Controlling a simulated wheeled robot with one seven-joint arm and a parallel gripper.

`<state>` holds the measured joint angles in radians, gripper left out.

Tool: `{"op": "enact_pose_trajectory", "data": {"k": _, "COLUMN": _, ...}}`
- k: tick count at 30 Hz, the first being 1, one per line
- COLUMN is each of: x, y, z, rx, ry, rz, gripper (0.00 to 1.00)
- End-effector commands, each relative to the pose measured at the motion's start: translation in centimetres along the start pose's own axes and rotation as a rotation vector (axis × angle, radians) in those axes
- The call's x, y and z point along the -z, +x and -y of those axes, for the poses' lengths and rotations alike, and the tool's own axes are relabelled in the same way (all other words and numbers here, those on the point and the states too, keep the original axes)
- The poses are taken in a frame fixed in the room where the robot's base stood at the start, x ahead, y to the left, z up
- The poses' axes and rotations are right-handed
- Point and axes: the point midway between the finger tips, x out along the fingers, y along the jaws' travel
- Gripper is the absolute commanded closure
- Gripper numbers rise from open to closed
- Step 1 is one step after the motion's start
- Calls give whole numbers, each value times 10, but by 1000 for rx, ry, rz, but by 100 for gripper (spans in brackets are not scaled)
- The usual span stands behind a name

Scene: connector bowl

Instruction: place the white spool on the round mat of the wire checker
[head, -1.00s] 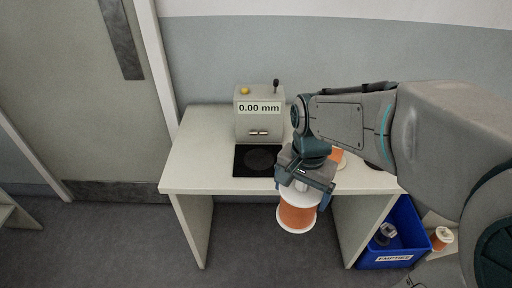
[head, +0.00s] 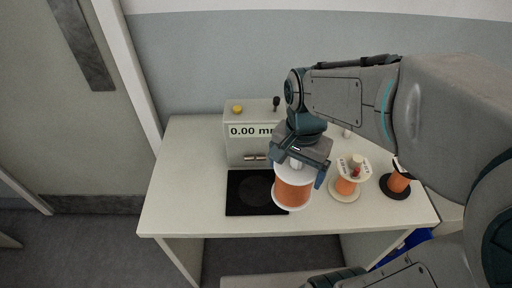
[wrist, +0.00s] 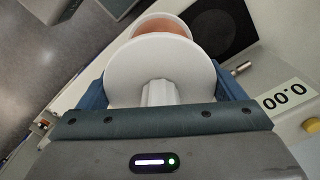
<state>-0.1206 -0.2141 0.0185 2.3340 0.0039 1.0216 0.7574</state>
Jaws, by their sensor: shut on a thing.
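The white spool (head: 293,190), with white flanges and copper-coloured wire, hangs from my gripper (head: 299,165). My gripper is shut on the spool's upper hub. In the wrist view the spool's white flange (wrist: 160,72) fills the space between the blue fingers. The wire checker (head: 246,148) stands at the back of the table, its display reading 0.00 mm, partly hidden by my arm. Its round mat (head: 256,190) is a dark disc on a black square plate in front of it, empty. The spool is to the right of the mat, apart from it; its exact height is unclear.
A cream-flanged copper spool (head: 347,182) and a black-flanged one (head: 397,184) stand on the table (head: 190,165) to the right. A blue bin (head: 413,240) is partly visible below the table. The table's left side is clear.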

Motion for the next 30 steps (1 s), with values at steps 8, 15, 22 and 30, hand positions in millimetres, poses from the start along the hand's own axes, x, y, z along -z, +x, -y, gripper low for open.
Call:
{"op": "enact_pose_trajectory", "data": {"k": 8, "x": 4, "y": 14, "z": 25, "rx": -1, "ry": -4, "rz": 1, "gripper": 73}}
{"op": "enact_pose_trajectory", "data": {"k": 15, "x": 12, "y": 34, "z": 58, "rx": -1, "ry": -2, "rz": 1, "gripper": 73}}
{"op": "enact_pose_trajectory", "data": {"k": 22, "x": 18, "y": 53, "z": 90, "rx": 1, "ry": 0, "rz": 0, "gripper": 73}}
{"op": "enact_pose_trajectory", "data": {"k": 30, "x": 23, "y": 67, "z": 112, "rx": 1, "ry": 1, "rz": -1, "gripper": 73}}
